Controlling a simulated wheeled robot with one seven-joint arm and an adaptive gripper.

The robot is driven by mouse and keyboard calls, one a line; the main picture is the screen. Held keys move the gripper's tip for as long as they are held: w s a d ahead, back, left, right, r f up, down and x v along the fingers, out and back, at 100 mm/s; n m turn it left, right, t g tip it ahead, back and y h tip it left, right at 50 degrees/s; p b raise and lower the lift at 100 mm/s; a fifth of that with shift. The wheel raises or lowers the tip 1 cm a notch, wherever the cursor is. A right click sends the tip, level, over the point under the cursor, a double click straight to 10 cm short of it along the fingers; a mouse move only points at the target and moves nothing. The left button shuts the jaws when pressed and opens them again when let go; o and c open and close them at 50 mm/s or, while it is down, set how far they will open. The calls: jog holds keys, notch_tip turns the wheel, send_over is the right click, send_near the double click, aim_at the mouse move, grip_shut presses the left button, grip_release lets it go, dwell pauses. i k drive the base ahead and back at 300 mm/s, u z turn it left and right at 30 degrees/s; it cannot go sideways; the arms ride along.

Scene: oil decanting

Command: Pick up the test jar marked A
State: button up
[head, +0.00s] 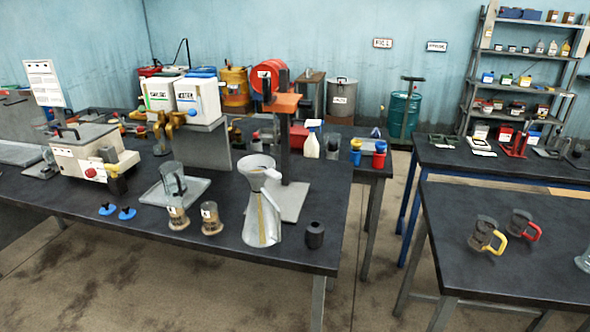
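Two small test jars stand upright on the near edge of the dark bench, a left jar (177,220) and a right jar (211,222). Both have brownish contents and a white label. The letters are too small to read, so I cannot tell which is marked A. My gripper is not in view.
A metal funnel can (262,222) and a black cylinder (315,235) stand right of the jars. A glass beaker (172,178) on a tray (152,198) is behind them. Two blue lids (127,213) lie left.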

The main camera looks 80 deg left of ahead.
aim_at(212, 226)
jog(key=z, duration=0.45)
jog(key=k, duration=2.6)
jog(key=u, duration=0.5)
